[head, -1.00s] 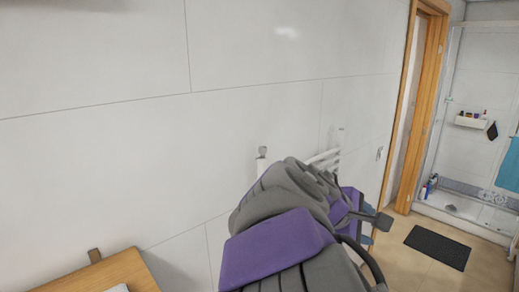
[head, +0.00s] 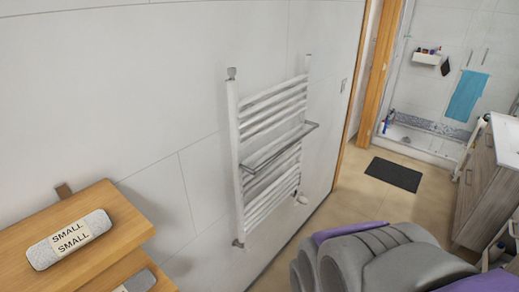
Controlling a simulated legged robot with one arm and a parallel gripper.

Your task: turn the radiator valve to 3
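A white ladder-style towel radiator (head: 237,160) is fixed to the tiled wall in the middle of the head view. A small white knob, which looks like the radiator valve (head: 302,198), sits at its lower right end; its numbers are too small to read. Grey fittings show at the radiator's top left (head: 231,73) and bottom left (head: 238,243). My grey and purple arm fills the lower right, apart from the radiator in the picture. My gripper is not visible.
A metal rail (head: 280,150) juts from the radiator's front. A dark mat (head: 395,174) lies on the floor before the shower. A wooden vanity (head: 478,185) stands at right. Floor between is clear.

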